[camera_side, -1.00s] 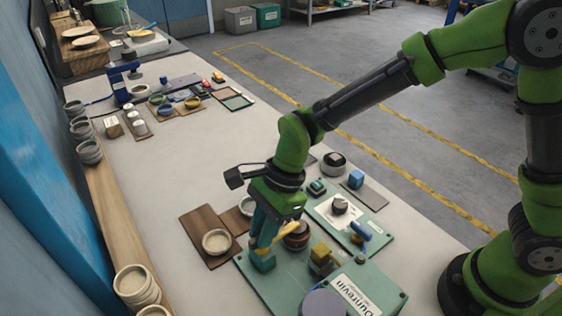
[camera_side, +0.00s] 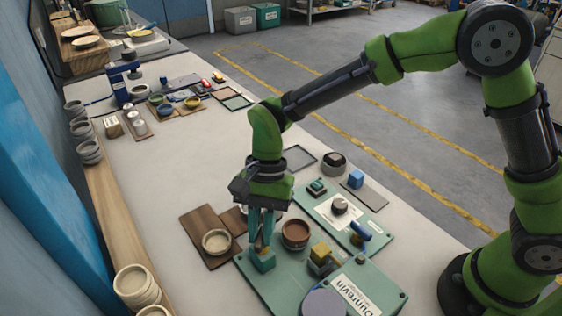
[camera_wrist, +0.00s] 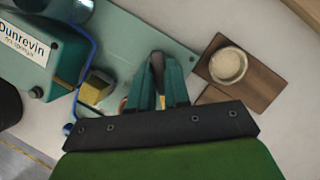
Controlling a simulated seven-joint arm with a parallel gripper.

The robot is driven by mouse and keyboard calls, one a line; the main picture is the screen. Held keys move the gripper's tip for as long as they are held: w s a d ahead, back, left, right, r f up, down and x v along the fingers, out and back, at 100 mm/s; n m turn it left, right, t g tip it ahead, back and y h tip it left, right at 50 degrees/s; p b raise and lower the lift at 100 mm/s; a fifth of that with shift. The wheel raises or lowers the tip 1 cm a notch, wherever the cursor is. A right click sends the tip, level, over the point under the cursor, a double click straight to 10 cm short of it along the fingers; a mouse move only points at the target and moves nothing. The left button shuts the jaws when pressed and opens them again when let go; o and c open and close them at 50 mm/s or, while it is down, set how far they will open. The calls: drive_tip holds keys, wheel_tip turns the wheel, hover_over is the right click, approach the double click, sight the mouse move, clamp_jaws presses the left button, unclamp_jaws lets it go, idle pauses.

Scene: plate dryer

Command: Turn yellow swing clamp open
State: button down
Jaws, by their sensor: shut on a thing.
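The yellow swing clamp (camera_wrist: 157,66) shows in the wrist view as a narrow brownish-yellow strip between my fingers. In the side view it is mostly hidden by my fingers, beside the teal block (camera_side: 263,261) on the green base plate (camera_side: 268,283). My gripper (camera_side: 261,238) points down over that block and is shut on the clamp. In the wrist view my gripper (camera_wrist: 161,76) shows both teal fingers close together. The brown round pot (camera_side: 295,233) stands just right of my fingers in the side view, its top uncovered.
A yellow block (camera_side: 320,253) and a green box labelled Dunrevin (camera_side: 358,290) stand right of the pot. A blue-handled panel (camera_side: 345,215) lies behind. A brown board (camera_side: 196,225) with a pale bowl (camera_side: 216,241) lies left.

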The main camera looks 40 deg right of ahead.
drive_tip(key=n, duration=0.2)
drive_tip(key=n+g+h, duration=0.1)
drive_tip(key=n, duration=0.2)
drive_tip(key=shift+w+a+n+h, duration=0.1)
drive_tip(key=shift+a+n+h, duration=0.05)
drive_tip(key=shift+n+h, duration=0.15)
drive_tip(key=shift+a+n+h, duration=0.1)
drive_tip(key=shift+n+h, duration=0.8)
drive_tip(key=shift+n, duration=1.3)
drive_tip(key=c, duration=1.1)
unclamp_jaws()
drive_tip(key=v, duration=1.7)
drive_tip(key=shift+w+f, duration=0.2)
drive_tip(key=shift+w, duration=0.15)
